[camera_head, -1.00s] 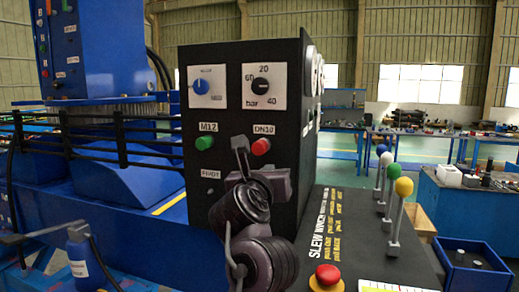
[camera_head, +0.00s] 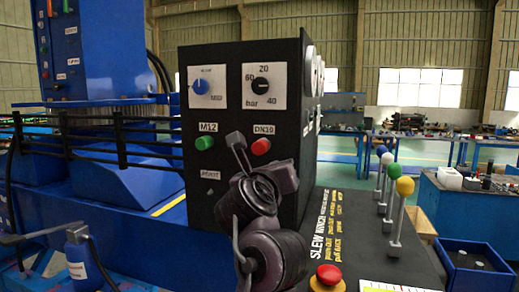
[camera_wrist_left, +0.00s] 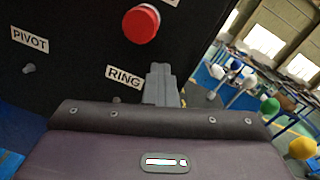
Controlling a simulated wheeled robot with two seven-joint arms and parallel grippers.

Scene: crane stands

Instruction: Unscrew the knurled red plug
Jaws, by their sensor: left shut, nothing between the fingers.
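The knurled red plug (camera_head: 261,147) sits in the dark front panel (camera_head: 225,125) under the DN10 label. It also shows in the left wrist view (camera_wrist_left: 141,25), at the top, sticking out of the panel. My left gripper (camera_head: 237,142) is shut and empty, its fingers just left of the plug in the head view. In the left wrist view the closed fingers (camera_wrist_left: 161,72) lie below and a little right of the plug, with a gap in the picture. The depth between fingertips and panel is hard to tell. My right gripper is not in view.
A green plug (camera_head: 205,155) sits left under M12. A red mushroom button (camera_head: 328,274) and ball-topped levers (camera_head: 399,210) stand right. A small PIVOT stud (camera_wrist_left: 29,68) juts from the panel.

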